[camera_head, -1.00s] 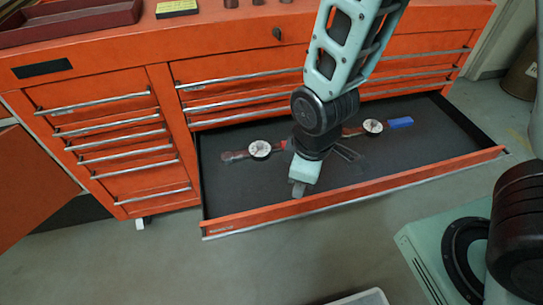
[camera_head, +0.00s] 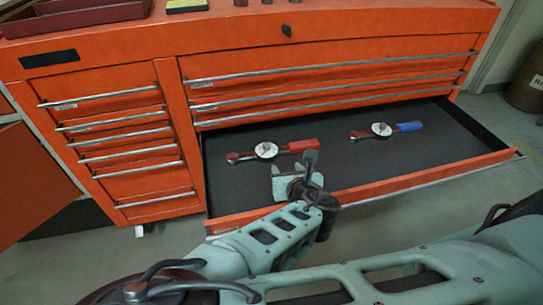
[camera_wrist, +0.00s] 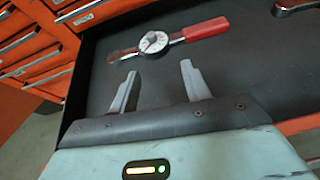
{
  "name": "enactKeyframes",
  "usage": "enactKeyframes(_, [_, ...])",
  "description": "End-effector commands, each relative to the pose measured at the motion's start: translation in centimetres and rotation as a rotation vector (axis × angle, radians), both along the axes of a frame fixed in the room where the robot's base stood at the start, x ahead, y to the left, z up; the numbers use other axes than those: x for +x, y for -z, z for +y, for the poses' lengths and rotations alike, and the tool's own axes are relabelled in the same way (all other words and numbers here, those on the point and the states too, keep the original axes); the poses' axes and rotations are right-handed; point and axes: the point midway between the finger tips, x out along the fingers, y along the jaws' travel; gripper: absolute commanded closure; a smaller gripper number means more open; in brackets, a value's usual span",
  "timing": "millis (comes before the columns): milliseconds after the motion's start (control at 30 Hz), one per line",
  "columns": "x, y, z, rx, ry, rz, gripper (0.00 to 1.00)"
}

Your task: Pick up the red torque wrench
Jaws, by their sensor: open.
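The red torque wrench (camera_head: 270,151) lies flat in the open bottom drawer, with a round white dial in its middle and a red handle (camera_head: 303,146) to the right. In the wrist view the red torque wrench (camera_wrist: 190,34) lies beyond my fingertips. My gripper (camera_head: 289,170) is open and empty over the drawer, on the near side of the wrench and apart from it. In the wrist view my gripper (camera_wrist: 157,74) shows two grey fingers spread wide, pointing toward the dial and the handle.
A similar wrench with a blue handle (camera_head: 409,126) lies to the right in the same drawer (camera_head: 420,153). The drawer's front edge (camera_head: 400,184) runs beneath my arm. The orange cabinet (camera_head: 110,50) stands behind. The drawer's right end is clear.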

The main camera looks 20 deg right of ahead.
Motion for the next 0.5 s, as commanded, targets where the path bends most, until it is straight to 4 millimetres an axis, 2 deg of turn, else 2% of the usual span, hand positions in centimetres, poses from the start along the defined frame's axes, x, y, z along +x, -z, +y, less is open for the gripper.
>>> enactKeyframes(167, [1.0,-0.1,1.0,-0.051,-0.064,-0.033,0.53])
enactKeyframes(500, [7.3,2.6,0.9,-0.047,-0.061,-0.030,0.53])
